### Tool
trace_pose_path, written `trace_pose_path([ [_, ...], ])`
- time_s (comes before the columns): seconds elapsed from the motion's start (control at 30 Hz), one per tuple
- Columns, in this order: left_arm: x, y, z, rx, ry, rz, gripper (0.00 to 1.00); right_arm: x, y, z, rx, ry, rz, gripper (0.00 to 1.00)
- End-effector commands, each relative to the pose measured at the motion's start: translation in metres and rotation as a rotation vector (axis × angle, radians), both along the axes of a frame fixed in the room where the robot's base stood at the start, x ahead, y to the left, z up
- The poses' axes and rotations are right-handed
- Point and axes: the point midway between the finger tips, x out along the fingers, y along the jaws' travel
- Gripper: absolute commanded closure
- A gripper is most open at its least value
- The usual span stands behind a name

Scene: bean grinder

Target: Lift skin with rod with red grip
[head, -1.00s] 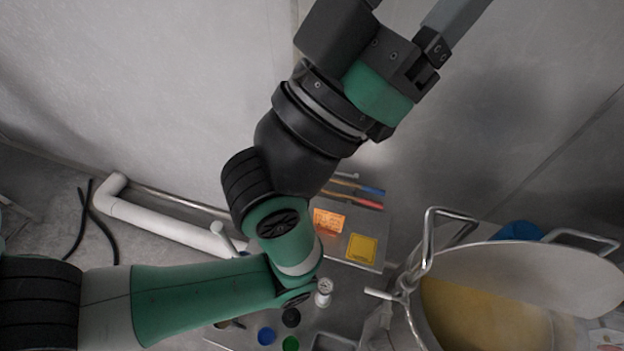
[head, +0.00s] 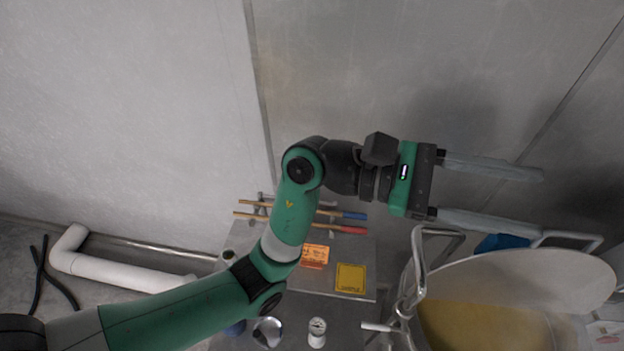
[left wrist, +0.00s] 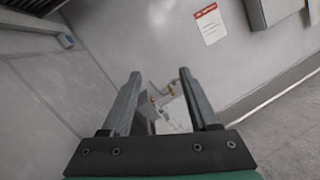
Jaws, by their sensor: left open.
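The rod with the red grip (head: 352,230) lies on the grey panel beside the large pot, in the head view. A rod with a blue grip (head: 354,216) lies parallel just behind it. My left arm crosses over both rods and hides part of their shafts. My left gripper (head: 516,199) is open and empty, its two long fingers pointing right, in front of the wall and above the back of the pot. It also shows open in the left wrist view (left wrist: 158,74). I cannot make out any skin. My right gripper is not in view.
The large pot (head: 548,268) with yellowish contents stands at the lower right, with metal handles. A yellow label (head: 351,278) and an orange label (head: 315,256) are on the panel. A gauge (head: 317,327) stands in front. A white pipe (head: 120,273) runs at the left.

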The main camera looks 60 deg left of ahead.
Motion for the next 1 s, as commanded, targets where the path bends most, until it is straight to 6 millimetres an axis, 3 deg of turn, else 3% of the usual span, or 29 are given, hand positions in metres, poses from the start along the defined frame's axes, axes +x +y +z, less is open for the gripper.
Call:
trace_pose_path([
  [0.03, 0.025, 0.025, -0.052, 0.147, 0.092, 0.097, 0.39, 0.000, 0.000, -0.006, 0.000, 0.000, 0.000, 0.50],
  [0.13, 0.049, 0.091, -0.152, 0.425, 0.321, 0.259, 0.39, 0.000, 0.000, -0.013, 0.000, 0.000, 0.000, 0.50],
  [0.2, 0.045, 0.144, -0.214, 0.578, 0.507, 0.349, 0.39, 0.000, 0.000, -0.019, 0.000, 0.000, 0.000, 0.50],
  [0.3, 0.020, 0.213, -0.279, 0.716, 0.755, 0.444, 0.39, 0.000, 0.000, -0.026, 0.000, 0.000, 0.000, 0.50],
  [0.33, 0.011, 0.230, -0.292, 0.739, 0.818, 0.468, 0.39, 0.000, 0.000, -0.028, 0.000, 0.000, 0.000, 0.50],
  [0.43, -0.013, 0.271, -0.321, 0.776, 0.962, 0.526, 0.39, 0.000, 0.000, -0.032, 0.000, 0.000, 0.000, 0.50],
  [0.53, -0.024, 0.287, -0.330, 0.785, 1.022, 0.551, 0.39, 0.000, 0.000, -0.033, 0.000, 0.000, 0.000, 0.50],
  [0.73, -0.023, 0.287, -0.339, 0.787, 1.029, 0.553, 0.39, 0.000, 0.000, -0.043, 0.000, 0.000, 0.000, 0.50],
  [1.0, -0.007, 0.282, -0.380, 0.786, 1.025, 0.553, 0.39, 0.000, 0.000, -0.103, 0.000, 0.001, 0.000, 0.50],
])
